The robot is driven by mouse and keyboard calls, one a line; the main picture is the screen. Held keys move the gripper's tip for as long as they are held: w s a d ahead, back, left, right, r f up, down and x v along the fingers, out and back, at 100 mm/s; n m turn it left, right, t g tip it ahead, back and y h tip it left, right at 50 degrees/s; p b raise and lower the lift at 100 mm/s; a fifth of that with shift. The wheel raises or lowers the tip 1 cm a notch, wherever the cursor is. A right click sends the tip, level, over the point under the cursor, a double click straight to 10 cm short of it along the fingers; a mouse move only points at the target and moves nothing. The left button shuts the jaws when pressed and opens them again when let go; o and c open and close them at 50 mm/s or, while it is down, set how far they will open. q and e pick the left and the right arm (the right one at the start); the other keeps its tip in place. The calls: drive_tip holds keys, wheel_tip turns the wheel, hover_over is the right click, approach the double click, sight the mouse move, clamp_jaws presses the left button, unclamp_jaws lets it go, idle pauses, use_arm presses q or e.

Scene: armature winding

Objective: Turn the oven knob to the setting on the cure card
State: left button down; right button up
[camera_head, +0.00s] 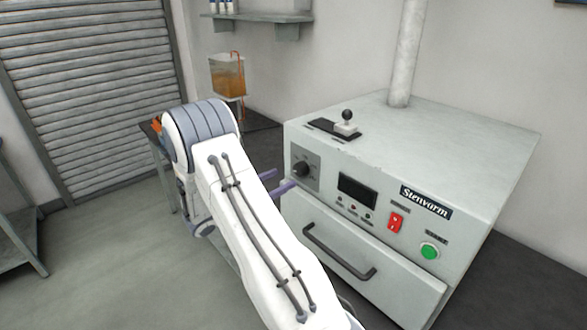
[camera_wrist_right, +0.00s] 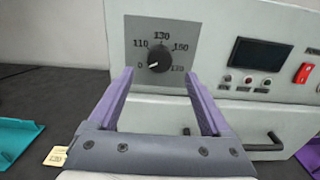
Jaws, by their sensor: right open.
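The oven (camera_head: 460,145) is a pale grey box labelled Stenvorm. Its black knob (camera_head: 301,169) is on the upper left of the front. In the right wrist view the knob (camera_wrist_right: 158,60) sits on a grey dial plate marked 0, 110, 130, 150 and 170. Its white pointer mark appears to face left, near 0. My right gripper (camera_head: 282,178) has purple fingers, open and empty, pointing at the dial. In the wrist view the fingers (camera_wrist_right: 159,76) stand on either side, just below the knob, apart from it. I cannot identify the cure card. My left gripper is not in view.
The oven front has a dark display (camera_head: 357,189), a red switch (camera_head: 396,222), a green button (camera_head: 430,251) and a drawer handle (camera_head: 338,252). A small black-knobbed device (camera_head: 346,124) stands on top. A small yellowish tag (camera_wrist_right: 55,156) and a teal piece (camera_wrist_right: 16,138) lie at left.

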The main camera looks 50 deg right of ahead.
sight(297, 171)
drive_tip(key=d, duration=0.1)
drive_tip(key=d+p, duration=0.1)
drive_tip(key=d, duration=0.2)
drive_tip(key=shift+s+d+r+p, duration=0.15)
drive_tip(key=shift+s+d+p, duration=0.1)
drive_tip(key=shift+p, duration=0.05)
drive_tip(key=shift+d+f, duration=0.2)
drive_tip(key=shift+d, duration=0.5)
clamp_jaws()
drive_tip(key=shift+f+m+b, duration=0.15)
drive_tip(key=shift+m+b, duration=0.25)
drive_tip(key=shift+b, duration=0.25)
drive_tip(key=m+b, duration=0.3)
drive_tip(key=b, duration=0.4)
drive_tip(key=m+b, duration=0.4)
drive_tip(key=b, duration=0.3)
drive_tip(key=m+b, duration=0.4)
drive_tip(key=b, duration=0.3)
drive_tip(key=shift+s+f, duration=0.1)
drive_tip(key=shift+f, duration=0.25)
drive_tip(key=m+b, duration=1)
drive_tip(key=b, duration=0.9)
drive_tip(key=shift+r, duration=0.2)
drive_tip(key=shift+r+m+b, duration=0.25)
drive_tip(key=shift+m+b, duration=0.85)
drive_tip(key=shift+b, duration=0.05)
